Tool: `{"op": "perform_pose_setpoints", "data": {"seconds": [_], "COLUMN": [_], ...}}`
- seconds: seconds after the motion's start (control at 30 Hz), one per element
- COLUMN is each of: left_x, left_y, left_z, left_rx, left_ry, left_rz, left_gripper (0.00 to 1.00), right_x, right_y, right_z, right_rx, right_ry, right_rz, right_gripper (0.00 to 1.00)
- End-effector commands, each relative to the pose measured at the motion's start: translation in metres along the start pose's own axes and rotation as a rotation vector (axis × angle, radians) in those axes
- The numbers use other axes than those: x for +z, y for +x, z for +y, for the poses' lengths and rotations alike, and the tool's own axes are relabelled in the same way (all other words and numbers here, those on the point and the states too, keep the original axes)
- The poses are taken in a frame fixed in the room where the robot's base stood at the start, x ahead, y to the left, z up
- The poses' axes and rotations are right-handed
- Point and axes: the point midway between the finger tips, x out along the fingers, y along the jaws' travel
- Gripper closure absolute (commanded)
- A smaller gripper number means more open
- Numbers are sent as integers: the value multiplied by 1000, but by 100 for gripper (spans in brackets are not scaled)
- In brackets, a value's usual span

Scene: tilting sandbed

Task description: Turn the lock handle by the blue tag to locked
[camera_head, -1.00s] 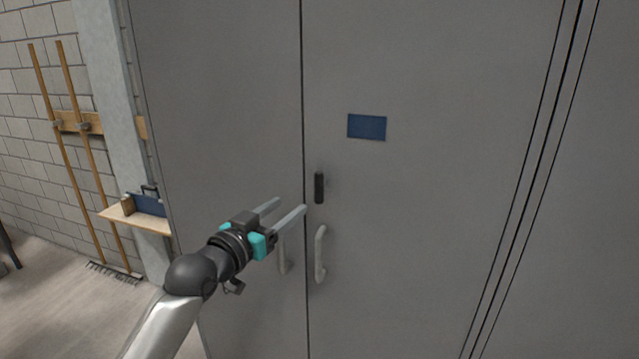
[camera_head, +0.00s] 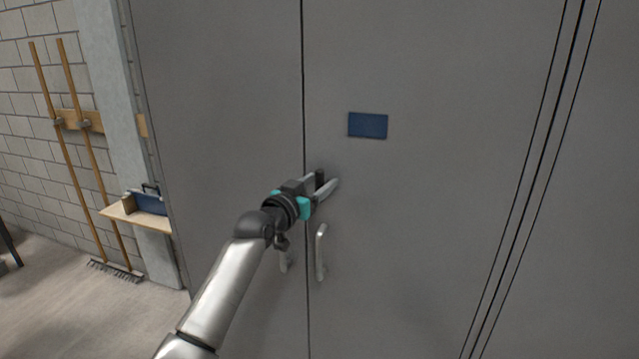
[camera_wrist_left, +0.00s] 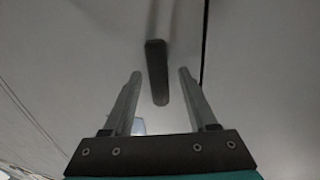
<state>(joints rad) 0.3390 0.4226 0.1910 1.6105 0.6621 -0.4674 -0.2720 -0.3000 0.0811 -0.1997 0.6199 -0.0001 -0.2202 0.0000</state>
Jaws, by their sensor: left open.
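The lock handle (camera_head: 320,178) is a small dark upright bar on the grey door, mostly hidden behind my gripper in the head view. In the left wrist view the dark handle (camera_wrist_left: 157,70) lies between the two open fingers, with a gap on each side. The blue tag (camera_head: 368,125) is a flat rectangle on the same door, above and to the right of the handle. My left gripper (camera_head: 322,185) is open around the handle; it also shows in the left wrist view (camera_wrist_left: 158,75). My right gripper is not in view.
Two pale pull handles flank the door seam below; the right one (camera_head: 321,252) is clear of my arm. A wooden shelf (camera_head: 135,216) with a blue case (camera_head: 150,202) and two long-handled tools (camera_head: 72,150) stand at the left wall.

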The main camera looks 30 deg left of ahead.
Motion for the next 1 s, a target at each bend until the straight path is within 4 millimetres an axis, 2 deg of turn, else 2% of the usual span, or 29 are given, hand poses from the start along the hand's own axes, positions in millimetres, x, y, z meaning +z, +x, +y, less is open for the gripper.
{"op": "perform_pose_setpoints", "data": {"seconds": [0.37,0.9,1.0], "left_x": [0,0,0], "left_y": [5,4,4], "left_z": [0,0,0], "left_rx": [0,1,1], "left_ry": [0,0,0], "left_rz": [1,0,0], "left_gripper": [42,100,100], "right_x": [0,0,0], "right_y": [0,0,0], "right_z": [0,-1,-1], "right_rx": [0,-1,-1], "right_ry": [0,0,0], "right_rz": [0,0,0], "right_gripper": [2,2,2]}}
